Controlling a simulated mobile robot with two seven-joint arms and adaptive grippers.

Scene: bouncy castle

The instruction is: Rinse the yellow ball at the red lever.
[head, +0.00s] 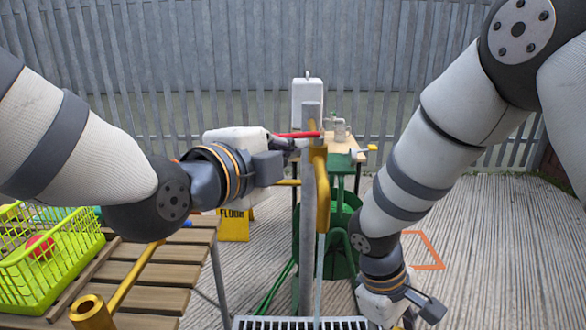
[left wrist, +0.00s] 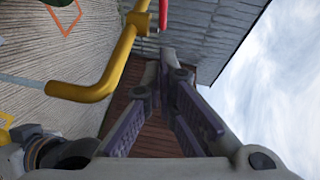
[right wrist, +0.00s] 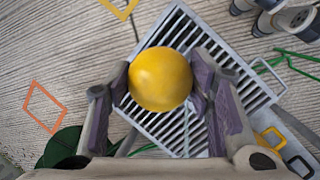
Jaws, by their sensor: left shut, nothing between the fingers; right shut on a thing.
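The red lever (head: 297,134) sticks out to the left at the top of the yellow tap pipe (head: 320,180) on a grey post. My left gripper (head: 290,145) is shut and empty, close by the lever's left end; I cannot tell if they touch. The left wrist view shows its closed fingers (left wrist: 166,62) and the red lever (left wrist: 163,12). A pale blue water stream (head: 320,265) runs from the tap's spout. My right gripper (right wrist: 160,85) is shut on the yellow ball (right wrist: 160,79), above the grate.
A drain grate (head: 250,323) lies under the tap. A wooden slatted table (head: 155,262) with a lime-green basket (head: 75,260) stands at the left. A green bin (head: 345,240) and a small table (head: 338,150) stand behind the post. An orange floor outline (head: 430,266) lies at the right.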

